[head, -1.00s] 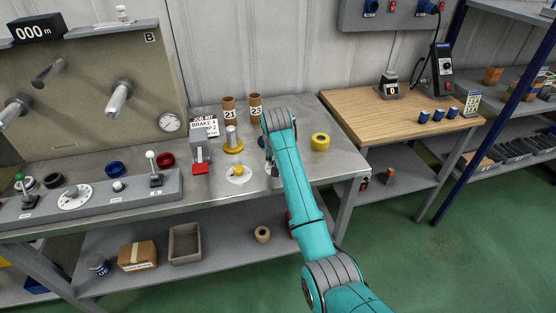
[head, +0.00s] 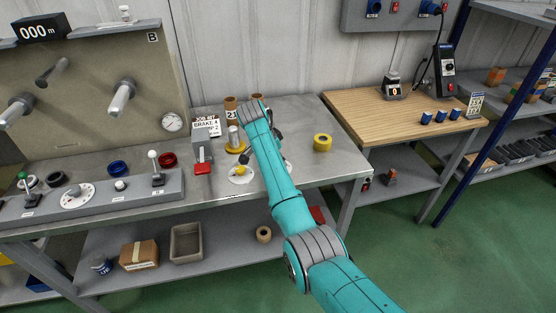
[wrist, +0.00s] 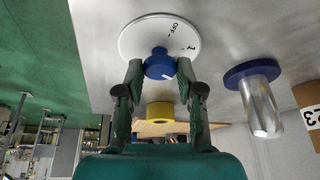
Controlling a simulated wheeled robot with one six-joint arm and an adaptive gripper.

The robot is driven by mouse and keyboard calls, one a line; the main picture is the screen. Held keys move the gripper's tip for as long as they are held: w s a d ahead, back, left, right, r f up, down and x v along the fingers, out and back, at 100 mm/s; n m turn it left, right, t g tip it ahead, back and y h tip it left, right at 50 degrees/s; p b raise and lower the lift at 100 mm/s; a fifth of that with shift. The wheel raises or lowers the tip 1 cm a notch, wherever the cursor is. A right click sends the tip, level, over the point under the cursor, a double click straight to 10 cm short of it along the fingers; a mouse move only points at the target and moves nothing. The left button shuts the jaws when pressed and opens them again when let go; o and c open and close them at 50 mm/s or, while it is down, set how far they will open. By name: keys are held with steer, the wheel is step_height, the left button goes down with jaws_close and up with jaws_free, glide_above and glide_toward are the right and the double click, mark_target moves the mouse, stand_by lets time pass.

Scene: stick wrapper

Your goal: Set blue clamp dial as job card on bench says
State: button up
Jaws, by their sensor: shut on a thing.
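The blue clamp dial is a blue knob (wrist: 158,66) on a round white plate (wrist: 140,36) in the wrist view. The plate shows "OFF" and what looks like a "1"; its other marks are hidden. My gripper (wrist: 159,72) is shut on the blue knob, one finger on each side. In the head view my arm hides the gripper and most of this dial; a sliver of white plate (head: 288,165) shows beside the arm. The job card (head: 206,125) stands on the bench behind the grey lever unit. It reads "BRAKE 4", with a "2" on the line below.
A yellow-knobbed dial (head: 240,171) sits just left of my arm. A blue-flanged metal post (wrist: 262,105) is close to the gripper. A yellow roll (head: 322,142) stands to the right. The bench's right front is clear.

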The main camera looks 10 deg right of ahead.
steer(key=shift+f+m+g, duration=0.1)
steer(key=shift+m+g, duration=0.2)
steer(key=shift+m, duration=0.3)
steer(key=o, duration=1.2)
steer(key=shift+c, duration=0.2)
steer(key=v, duration=1.2)
steer(key=shift+a, duration=0.15)
